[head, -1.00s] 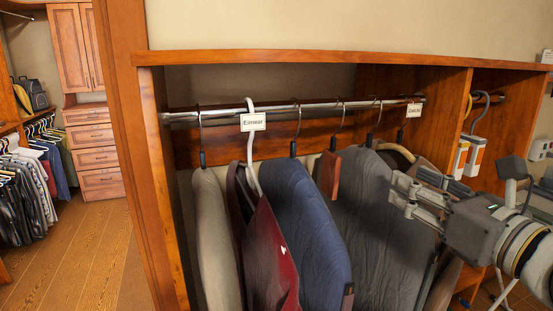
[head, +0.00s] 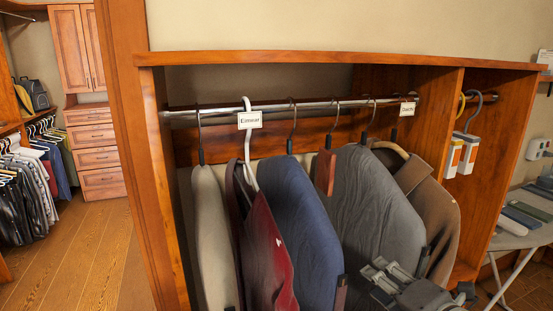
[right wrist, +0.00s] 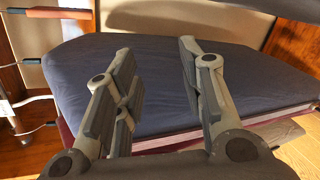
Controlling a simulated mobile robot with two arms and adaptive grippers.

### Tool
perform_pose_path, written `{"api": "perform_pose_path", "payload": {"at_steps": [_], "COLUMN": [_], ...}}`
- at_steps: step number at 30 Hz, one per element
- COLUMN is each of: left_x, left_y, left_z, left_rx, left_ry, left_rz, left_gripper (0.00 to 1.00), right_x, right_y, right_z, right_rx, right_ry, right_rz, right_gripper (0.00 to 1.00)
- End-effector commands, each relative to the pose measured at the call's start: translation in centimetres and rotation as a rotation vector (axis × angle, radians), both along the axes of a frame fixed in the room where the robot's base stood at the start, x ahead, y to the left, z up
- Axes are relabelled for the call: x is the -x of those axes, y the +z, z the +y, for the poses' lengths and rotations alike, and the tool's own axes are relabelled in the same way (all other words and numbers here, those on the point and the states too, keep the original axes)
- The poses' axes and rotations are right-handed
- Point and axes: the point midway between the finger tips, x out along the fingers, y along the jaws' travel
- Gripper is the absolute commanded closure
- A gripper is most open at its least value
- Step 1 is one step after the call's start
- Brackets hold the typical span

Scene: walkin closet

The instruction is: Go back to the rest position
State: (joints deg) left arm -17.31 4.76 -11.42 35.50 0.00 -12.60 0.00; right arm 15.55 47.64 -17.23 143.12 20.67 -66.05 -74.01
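My right gripper (head: 388,278) is low at the bottom of the head view, in front of the grey jacket (head: 375,205). In the right wrist view its two fingers (right wrist: 160,85) are spread apart with nothing between them. A dark blue garment (right wrist: 165,75) fills the space beyond the fingers; I cannot tell whether they touch it. My left gripper is not in the head view.
A metal rail (head: 320,104) carries several jackets, including a blue one (head: 300,225) and a red one (head: 270,255). Wooden closet panels (head: 435,150) enclose them. An ironing board (head: 525,225) stands at right. Wooden floor (head: 85,250) is open at left.

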Motion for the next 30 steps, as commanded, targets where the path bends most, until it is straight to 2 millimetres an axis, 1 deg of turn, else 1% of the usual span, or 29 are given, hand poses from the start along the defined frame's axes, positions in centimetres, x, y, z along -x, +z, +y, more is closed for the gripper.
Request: {"api": "perform_pose_path", "payload": {"at_steps": [1, 2, 3, 5, 6, 8, 9, 11, 12, 14, 15, 17, 18, 20, 21, 25, 26, 27, 29, 30], "left_x": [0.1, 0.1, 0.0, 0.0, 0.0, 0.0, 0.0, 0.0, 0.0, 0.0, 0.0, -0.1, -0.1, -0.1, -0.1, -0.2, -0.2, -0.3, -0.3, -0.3], "left_y": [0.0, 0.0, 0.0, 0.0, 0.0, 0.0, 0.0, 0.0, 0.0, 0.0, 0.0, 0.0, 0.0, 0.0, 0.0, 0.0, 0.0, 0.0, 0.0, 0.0], "left_z": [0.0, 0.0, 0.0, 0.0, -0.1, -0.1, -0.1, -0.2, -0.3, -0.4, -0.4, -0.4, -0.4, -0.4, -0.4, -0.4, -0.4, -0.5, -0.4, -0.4], "left_rx": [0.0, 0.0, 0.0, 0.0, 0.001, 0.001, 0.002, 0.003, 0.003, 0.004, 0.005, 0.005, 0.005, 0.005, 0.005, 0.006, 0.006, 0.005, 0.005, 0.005], "left_ry": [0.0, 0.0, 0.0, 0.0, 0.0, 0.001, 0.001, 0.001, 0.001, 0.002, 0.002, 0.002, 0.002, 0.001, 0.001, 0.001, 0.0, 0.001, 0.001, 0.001], "left_rz": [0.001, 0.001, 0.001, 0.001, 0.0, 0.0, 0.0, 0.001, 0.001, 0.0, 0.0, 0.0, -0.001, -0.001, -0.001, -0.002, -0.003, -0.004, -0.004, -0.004], "left_gripper": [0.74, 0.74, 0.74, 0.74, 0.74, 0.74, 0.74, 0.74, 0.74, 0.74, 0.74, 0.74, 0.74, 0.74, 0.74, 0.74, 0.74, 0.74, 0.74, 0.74], "right_x": [0.7, 1.1, 1.8, 2.9, 3.8, 5.4, 6.7, 8.7, 10.1, 12.2, 13.6, 15.7, 17.0, 19.0, 20.3, 24.4, 23.6, 23.3, 22.9, 22.7], "right_y": [-2.8, -4.2, -6.1, -8.9, -10.8, -13.6, -15.4, -18.1, -19.7, -21.8, -23.1, -24.7, -25.7, -27.0, -27.7, -29.9, -30.7, -31.7, -33.2, -34.3], "right_z": [0.2, 0.2, 0.1, 0.0, -0.1, -0.2, -0.3, -0.5, -0.6, -0.8, -0.8, -1.0, -1.0, -1.0, -1.1, -1.1, -1.1, -1.1, -1.0, -1.0], "right_rx": [-0.116, -0.183, -0.269, -0.396, -0.477, -0.598, -0.674, -0.783, -0.849, -0.935, -0.985, -1.05, -1.088, -1.138, -1.166, -1.243, -1.235, -1.229, -1.224, -1.22], "right_ry": [-0.059, -0.099, -0.157, -0.254, -0.324, -0.438, -0.519, -0.65, -0.738, -0.867, -0.95, -1.07, -1.145, -1.257, -1.331, -1.564, -1.547, -1.545, -1.546, -1.548], "right_rz": [0.089, 0.137, 0.201, 0.295, 0.358, 0.449, 0.508, 0.591, 0.638, 0.7, 0.737, 0.78, 0.803, 0.834, 0.85, 0.886, 0.882, 0.883, 0.888, 0.891], "right_gripper": [0.63, 0.63, 0.63, 0.63, 0.63, 0.63, 0.63, 0.63, 0.63, 0.63, 0.63, 0.63, 0.63, 0.63, 0.63, 0.63, 0.63, 0.63, 0.63, 0.63]}}
